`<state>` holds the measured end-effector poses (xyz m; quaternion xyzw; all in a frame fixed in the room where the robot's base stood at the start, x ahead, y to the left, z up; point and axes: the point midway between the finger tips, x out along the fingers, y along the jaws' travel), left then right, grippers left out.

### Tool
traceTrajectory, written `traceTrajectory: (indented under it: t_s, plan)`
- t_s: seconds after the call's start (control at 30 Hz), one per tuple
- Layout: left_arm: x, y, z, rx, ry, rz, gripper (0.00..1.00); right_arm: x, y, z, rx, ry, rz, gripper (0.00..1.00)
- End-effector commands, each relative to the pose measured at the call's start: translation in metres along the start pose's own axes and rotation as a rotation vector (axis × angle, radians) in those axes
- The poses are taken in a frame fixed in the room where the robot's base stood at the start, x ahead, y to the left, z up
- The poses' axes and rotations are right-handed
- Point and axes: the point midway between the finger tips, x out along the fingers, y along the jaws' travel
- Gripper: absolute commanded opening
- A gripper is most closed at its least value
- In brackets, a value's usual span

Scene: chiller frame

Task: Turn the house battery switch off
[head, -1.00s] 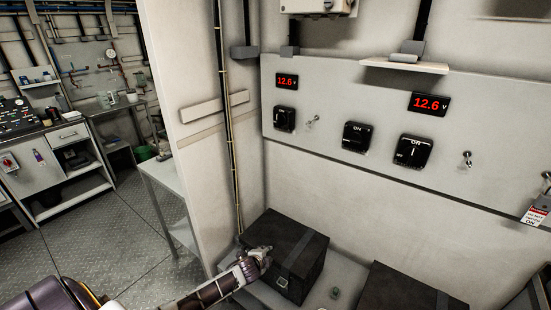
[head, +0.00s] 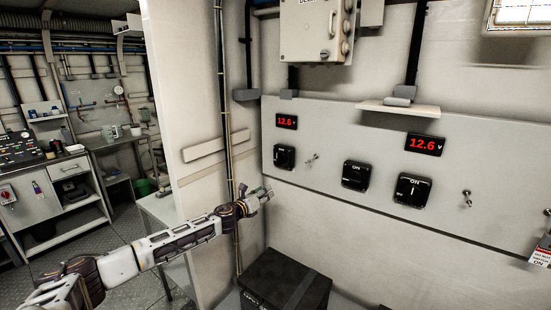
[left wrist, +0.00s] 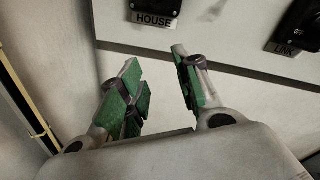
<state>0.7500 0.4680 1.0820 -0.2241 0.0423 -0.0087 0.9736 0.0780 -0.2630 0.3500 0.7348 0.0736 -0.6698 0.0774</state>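The house battery switch (head: 284,157) is the leftmost black rotary switch on the pale wall panel (head: 320,135). In the left wrist view only the lower part of the switch (left wrist: 158,6) shows, above its "HOUSE" label (left wrist: 152,20). Its knob position is too small to tell. My left gripper (head: 267,191) is below and slightly left of the switch, apart from it. In the left wrist view its green-padded fingers (left wrist: 158,75) stand apart with nothing between them. My right gripper is not in view.
A link switch (left wrist: 300,22), labelled "LINK", is to the right. More switches (head: 413,190), small key-like fittings (head: 466,197) and red 12.6 displays (head: 287,122) are on the panel. A shelf (head: 398,109) juts out above. A dark battery box (head: 285,280) stands below. A vertical cable (head: 228,130) runs at left.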

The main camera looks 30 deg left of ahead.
Motion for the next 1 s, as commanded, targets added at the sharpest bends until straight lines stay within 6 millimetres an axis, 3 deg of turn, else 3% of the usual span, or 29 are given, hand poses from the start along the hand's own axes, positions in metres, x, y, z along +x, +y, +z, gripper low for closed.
traceTrajectory:
  t_s: [0.03, 0.1, 0.33, 0.5, 1.0]
  plan:
    - [0.000, -0.003, 0.023, 0.074, -0.014, -0.017, 0.33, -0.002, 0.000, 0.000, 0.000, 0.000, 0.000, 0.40]
    - [-0.001, -0.007, 0.047, 0.173, -0.027, -0.039, 0.33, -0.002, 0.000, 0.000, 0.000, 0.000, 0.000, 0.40]
    - [-0.007, -0.013, 0.099, 0.400, -0.055, -0.078, 0.33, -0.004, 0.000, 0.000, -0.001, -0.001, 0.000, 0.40]
    - [-0.009, -0.015, 0.110, 0.457, -0.060, -0.087, 0.33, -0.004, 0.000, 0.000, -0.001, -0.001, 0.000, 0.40]
    - [-0.009, -0.015, 0.110, 0.456, -0.061, -0.086, 0.33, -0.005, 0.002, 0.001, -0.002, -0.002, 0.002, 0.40]
